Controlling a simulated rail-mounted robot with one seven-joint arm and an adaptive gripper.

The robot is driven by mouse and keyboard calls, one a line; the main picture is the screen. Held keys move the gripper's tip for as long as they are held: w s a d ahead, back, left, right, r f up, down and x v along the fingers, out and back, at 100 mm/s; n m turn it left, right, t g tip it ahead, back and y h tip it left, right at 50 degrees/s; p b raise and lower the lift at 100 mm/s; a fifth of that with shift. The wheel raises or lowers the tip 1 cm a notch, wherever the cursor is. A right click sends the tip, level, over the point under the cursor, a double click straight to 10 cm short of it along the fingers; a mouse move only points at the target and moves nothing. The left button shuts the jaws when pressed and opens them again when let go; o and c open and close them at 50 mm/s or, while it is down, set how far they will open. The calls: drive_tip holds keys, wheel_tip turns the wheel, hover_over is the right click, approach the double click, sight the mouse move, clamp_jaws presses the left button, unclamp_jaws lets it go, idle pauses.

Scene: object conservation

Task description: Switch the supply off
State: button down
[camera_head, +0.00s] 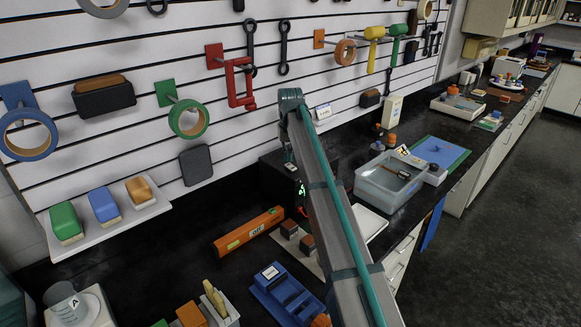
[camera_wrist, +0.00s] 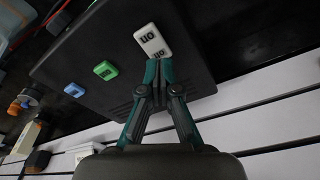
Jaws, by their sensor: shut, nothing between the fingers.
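The supply is a black box (camera_wrist: 110,65) that fills the upper middle of the wrist view. In the head view its dark body (camera_head: 270,176) stands on the bench against the slatted wall, partly hidden by my arm. The head view mostly hides my gripper behind the arm.
An orange level (camera_head: 248,230) and a blue holder (camera_head: 287,293) lie on the bench near the supply. A clear tub (camera_head: 385,185) stands to the right. Tools hang on the wall behind, including a red clamp (camera_head: 232,82) and green tape (camera_head: 188,119).

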sight(288, 164)
drive_tip(key=shift+f, duration=1.05)
idle(0.4)
drive_tip(key=shift+r, duration=0.1)
drive_tip(key=shift+r+p, duration=1.55)
drive_tip(key=shift+r, duration=1.9)
